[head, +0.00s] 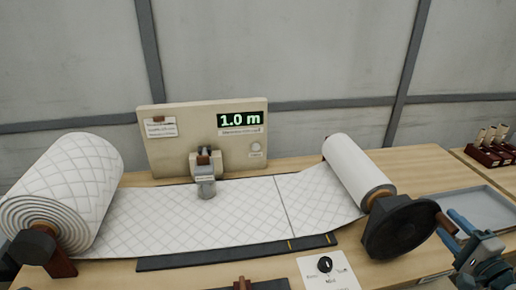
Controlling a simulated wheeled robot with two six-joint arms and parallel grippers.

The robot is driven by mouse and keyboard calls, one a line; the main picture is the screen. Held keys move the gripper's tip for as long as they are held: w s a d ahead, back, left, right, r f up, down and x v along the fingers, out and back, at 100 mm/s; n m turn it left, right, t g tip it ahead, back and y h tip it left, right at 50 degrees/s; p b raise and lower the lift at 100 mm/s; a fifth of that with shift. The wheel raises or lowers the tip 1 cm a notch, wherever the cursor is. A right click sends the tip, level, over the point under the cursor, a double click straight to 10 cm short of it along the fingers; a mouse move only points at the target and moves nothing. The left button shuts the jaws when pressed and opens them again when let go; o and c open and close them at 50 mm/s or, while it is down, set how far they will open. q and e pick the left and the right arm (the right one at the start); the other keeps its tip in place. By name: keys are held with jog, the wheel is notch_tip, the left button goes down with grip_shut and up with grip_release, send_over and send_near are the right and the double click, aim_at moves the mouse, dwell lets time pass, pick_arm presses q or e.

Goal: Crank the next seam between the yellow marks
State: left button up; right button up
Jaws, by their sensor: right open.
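White quilted wadding (190,220) runs flat from a thick roll (75,185) at the left to a thinner roll (357,172) at the right. A dark seam line (282,205) crosses the sheet. Its front end is close to the left yellow mark (290,244); the right yellow mark (327,239) lies farther right on the dark front strip. The right roll has a black crank wheel (400,228) with a brown handle (445,222). My right gripper (449,226) is open, its blue fingers at either side of the handle's end; contact cannot be told. My left gripper is not in view.
A beige panel (185,135) behind the sheet reads 1.0 m, with a grey head (205,185) over the wadding. A grey tray (475,208) and a rack with wooden handles (487,150) stand at the right.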

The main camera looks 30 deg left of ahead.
dwell(0.3)
jog(key=v, duration=1)
dwell(0.5)
